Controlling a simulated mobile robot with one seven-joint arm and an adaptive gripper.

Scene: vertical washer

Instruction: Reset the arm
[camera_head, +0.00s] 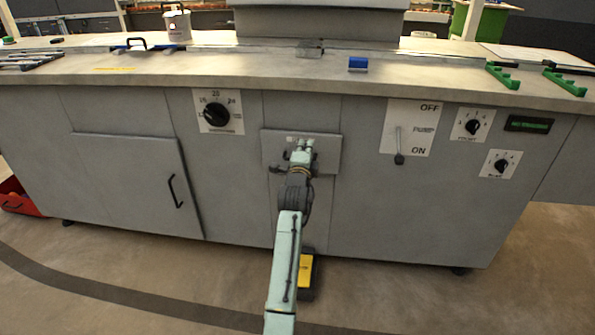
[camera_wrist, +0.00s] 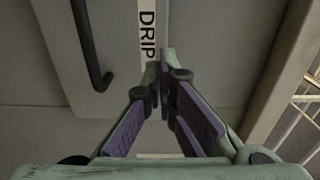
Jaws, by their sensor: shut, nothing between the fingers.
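My gripper (camera_head: 303,146) is at the front of the grey washer cabinet (camera_head: 360,220), in front of a small grey panel (camera_head: 325,150) in its middle. In the wrist view my gripper (camera_wrist: 163,52) has its two fingers together at the tips, with nothing between them. The fingers point toward a white label strip (camera_wrist: 147,25) reading "DRIP". A dark curved handle (camera_wrist: 88,45) is left of them in the wrist view. My arm hides part of the cabinet below the panel. I cannot tell whether the fingertips touch the panel.
A dial (camera_head: 217,113) is left of my gripper. A lever (camera_head: 399,145) marked OFF and ON and smaller knobs (camera_head: 472,127) are to the right. A cabinet door (camera_head: 135,180) appears shut. A yellow pedal-like block (camera_head: 305,270) is on the floor behind my arm.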

